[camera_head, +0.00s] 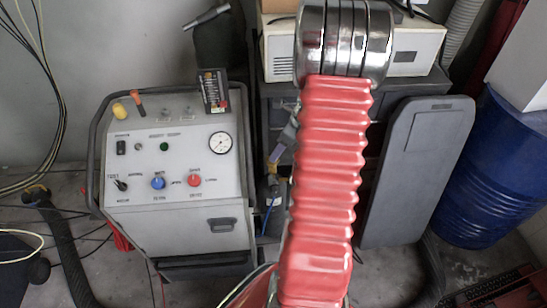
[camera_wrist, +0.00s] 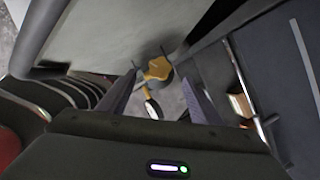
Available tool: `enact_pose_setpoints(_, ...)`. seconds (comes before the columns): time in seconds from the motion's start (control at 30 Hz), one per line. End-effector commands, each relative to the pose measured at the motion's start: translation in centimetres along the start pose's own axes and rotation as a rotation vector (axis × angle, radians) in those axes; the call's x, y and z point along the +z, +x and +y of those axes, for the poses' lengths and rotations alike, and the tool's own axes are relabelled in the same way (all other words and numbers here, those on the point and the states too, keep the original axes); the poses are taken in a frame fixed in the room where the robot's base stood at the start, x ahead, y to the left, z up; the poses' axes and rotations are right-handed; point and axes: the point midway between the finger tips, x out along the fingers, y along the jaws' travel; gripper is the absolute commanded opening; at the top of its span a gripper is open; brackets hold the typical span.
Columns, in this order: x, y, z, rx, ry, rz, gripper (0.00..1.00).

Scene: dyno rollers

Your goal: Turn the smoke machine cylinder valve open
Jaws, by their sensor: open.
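A yellow lobed knob (camera_wrist: 158,68), which looks like the cylinder valve, shows in the wrist view just beyond my fingertips. A yellow stem-like part and a small round gauge-like piece show below it. My gripper (camera_wrist: 160,84) is open, with one dark finger on each side of the knob's line. I cannot tell whether the fingertips reach around the knob; no contact is visible. The smoke machine (camera_head: 178,220) is a grey cabinet at left in the head view. My red-sleeved arm hides much of the area to its right, and the valve cannot be made out there.
The cabinet carries a pressure gauge (camera_head: 220,142), a blue knob (camera_head: 158,183) and a red knob (camera_head: 194,180). A dark upright panel (camera_head: 418,170) and a blue drum (camera_head: 490,175) stand at right. In the wrist view, surfaces crowd both sides of my gripper.

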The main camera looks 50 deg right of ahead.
Motion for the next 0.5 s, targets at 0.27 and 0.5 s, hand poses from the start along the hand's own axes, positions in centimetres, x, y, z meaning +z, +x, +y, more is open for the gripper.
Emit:
enact_pose_setpoints(0.27,0.0,3.9,0.1,0.002,0.0,0.001,0.59)
enact_pose_setpoints(0.5,0.0,5.9,0.0,0.0,0.0,0.0,0.59)
